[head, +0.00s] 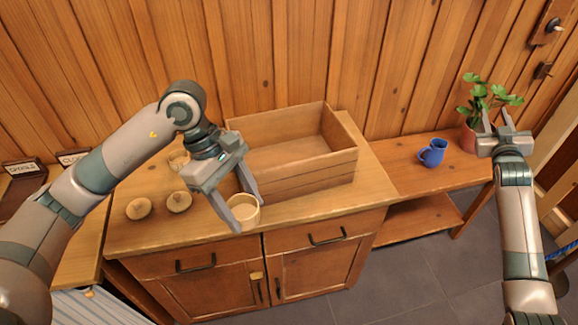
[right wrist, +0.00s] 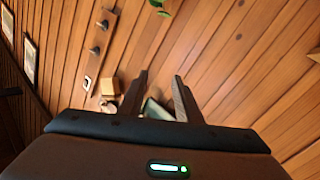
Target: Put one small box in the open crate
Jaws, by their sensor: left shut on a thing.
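The open crate (head: 315,180) is a rectangular wooden box standing at the back of the cabinet top, and its visible inside looks empty. My left gripper (head: 247,214) is in front of the crate's left part, pointing down, shut on a small round pale wooden box (head: 243,216). I cannot tell whether that box touches the cabinet top. Two round wooden pieces (head: 138,208) (head: 179,202) stand to the left, and another (head: 179,160) is partly hidden behind my left arm. My right gripper (head: 497,118) is open and empty at the far right; its spread fingers also show in the right wrist view (right wrist: 160,90).
A blue jug (head: 432,153) stands on the lower bench (head: 410,175) at the right, near a potted plant (head: 470,137) beside my right gripper. Small signs (head: 22,167) stand at the far left. The cabinet top (head: 370,195) is clear right of the crate.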

